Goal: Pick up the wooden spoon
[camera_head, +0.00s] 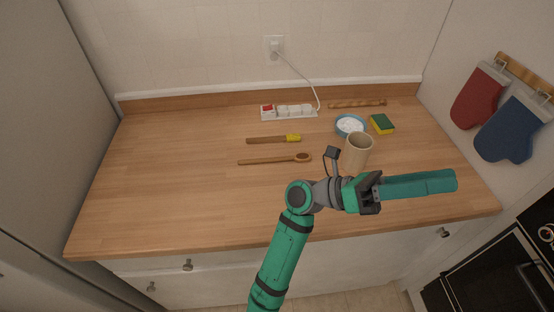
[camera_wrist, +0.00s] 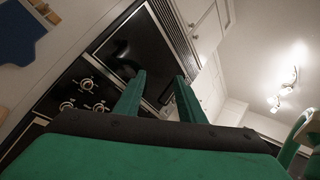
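The wooden spoon (camera_head: 270,161) lies flat on the wooden countertop (camera_head: 180,200) in the head view, its dark round bowl to the right and its handle pointing left. My gripper (camera_head: 450,181) is to the right of the spoon and well apart from it, pointing right near the counter's right front side. The wrist view shows its two green fingers (camera_wrist: 160,76) spread apart with nothing between them. The spoon is not in the wrist view, which looks toward the black oven (camera_wrist: 120,60).
A beige cylindrical holder (camera_head: 357,152) stands between spoon and gripper. A yellow-ended wooden utensil (camera_head: 268,140) lies just behind the spoon. Farther back are a power strip (camera_head: 289,112), blue bowl (camera_head: 350,126), sponge (camera_head: 382,124) and wooden rod (camera_head: 357,104). The counter's left is clear.

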